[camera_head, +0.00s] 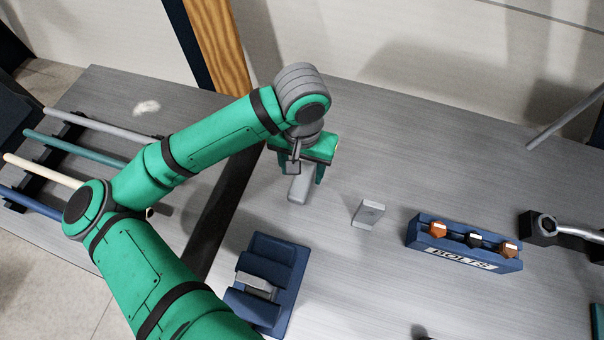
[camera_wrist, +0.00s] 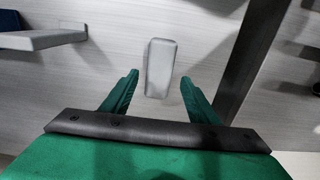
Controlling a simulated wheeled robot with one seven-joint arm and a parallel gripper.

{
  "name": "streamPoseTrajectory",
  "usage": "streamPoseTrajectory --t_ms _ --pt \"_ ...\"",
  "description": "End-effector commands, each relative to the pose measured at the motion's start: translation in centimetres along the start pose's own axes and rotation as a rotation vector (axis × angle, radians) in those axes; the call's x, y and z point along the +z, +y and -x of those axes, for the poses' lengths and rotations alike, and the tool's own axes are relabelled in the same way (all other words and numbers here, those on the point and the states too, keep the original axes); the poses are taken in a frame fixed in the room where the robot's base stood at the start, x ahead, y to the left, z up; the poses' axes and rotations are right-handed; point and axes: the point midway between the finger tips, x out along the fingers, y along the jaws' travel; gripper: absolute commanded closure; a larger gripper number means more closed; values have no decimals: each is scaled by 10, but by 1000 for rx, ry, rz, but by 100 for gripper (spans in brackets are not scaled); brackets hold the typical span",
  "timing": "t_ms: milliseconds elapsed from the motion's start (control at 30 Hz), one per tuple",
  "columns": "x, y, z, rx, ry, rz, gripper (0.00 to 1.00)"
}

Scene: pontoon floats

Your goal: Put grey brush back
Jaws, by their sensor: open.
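A plain grey block-shaped piece, apparently the grey brush (camera_head: 299,189), lies on the grey tabletop. My gripper (camera_head: 301,174) is open just above it, pointing down. In the wrist view the grey brush (camera_wrist: 160,66) shows between and just beyond the two green fingertips (camera_wrist: 160,77), with a gap on each side. No bristles can be made out. A blue holder (camera_head: 285,262) with slots stands nearer the front; a light grey piece (camera_head: 258,284) sits in its lower part.
A second grey block (camera_head: 369,212) stands to the right, also in the wrist view (camera_wrist: 45,39). Beyond it is a blue BOLTS rack (camera_head: 468,243) with orange and black bolts. A wrench (camera_head: 575,229) lies far right. Rods on a rack (camera_head: 70,117) are at left, past a dark gap.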

Motion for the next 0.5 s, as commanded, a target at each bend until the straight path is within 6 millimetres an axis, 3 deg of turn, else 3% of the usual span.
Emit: streamPoseTrajectory --t_ms 200,500 --pt "-1 0 44 -3 3 -2 46" --pt "-1 2 76 0 1 -4 46"
